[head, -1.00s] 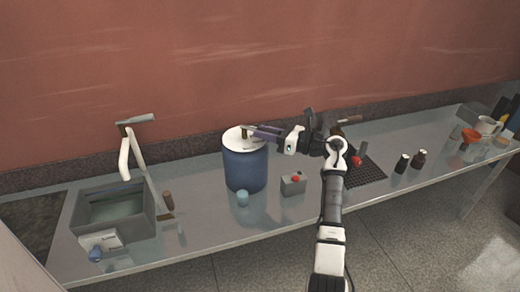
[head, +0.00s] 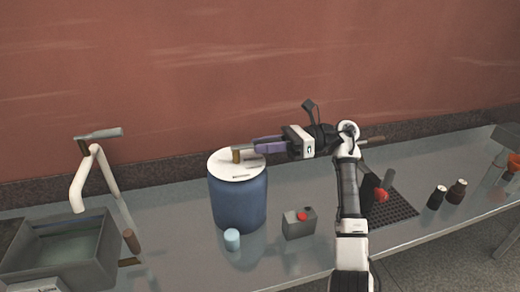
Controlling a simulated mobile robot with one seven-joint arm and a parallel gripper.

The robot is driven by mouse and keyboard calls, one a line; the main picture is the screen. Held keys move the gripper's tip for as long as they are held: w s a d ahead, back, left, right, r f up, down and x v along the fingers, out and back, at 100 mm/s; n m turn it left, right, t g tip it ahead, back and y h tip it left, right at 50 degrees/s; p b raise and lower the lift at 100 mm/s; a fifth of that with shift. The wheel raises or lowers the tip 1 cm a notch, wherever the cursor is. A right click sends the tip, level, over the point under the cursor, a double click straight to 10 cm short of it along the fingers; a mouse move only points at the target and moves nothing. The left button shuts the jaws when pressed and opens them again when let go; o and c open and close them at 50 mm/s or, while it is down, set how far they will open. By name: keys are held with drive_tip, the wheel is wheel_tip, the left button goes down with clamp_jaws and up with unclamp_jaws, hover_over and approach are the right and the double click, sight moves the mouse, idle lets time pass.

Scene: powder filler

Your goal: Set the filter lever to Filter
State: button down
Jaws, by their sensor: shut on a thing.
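A blue drum (head: 239,202) with a white lid (head: 234,172) stands on the metal counter left of my arm. A small brown upright handle (head: 236,156) stands on the lid and appears to be the filter lever. My gripper (head: 250,148) reaches in from the right above the lid, its purple-grey fingers level and shut on the handle's upper part. The fingers hide part of the handle. Small dark marks show on the lid, too small to read, so the lever's setting cannot be told.
A grey box with a red button (head: 300,223) and a light blue cup (head: 232,239) stand in front of the drum. A sink (head: 65,252) with a white tap (head: 80,188) is at left. A black grid mat (head: 393,207) and two dark bottles (head: 447,194) are at right.

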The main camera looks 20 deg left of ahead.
drive_tip(key=shift+w+a+n+g+h+b, duration=0.2)
drive_tip(key=shift+n+g+h+b, duration=0.1)
drive_tip(key=shift+g+h+b, duration=0.15)
drive_tip(key=c, duration=1.1)
unclamp_jaws()
drive_tip(key=shift+g, duration=0.25)
drive_tip(key=b+v, duration=0.1)
drive_tip(key=v, duration=1)
drive_tip(key=shift+w+d, duration=0.1)
drive_tip(key=shift+w, duration=0.05)
drive_tip(key=shift+w+d, duration=0.1)
drive_tip(key=shift+b+v, duration=0.4)
drive_tip(key=shift+v, duration=0.7)
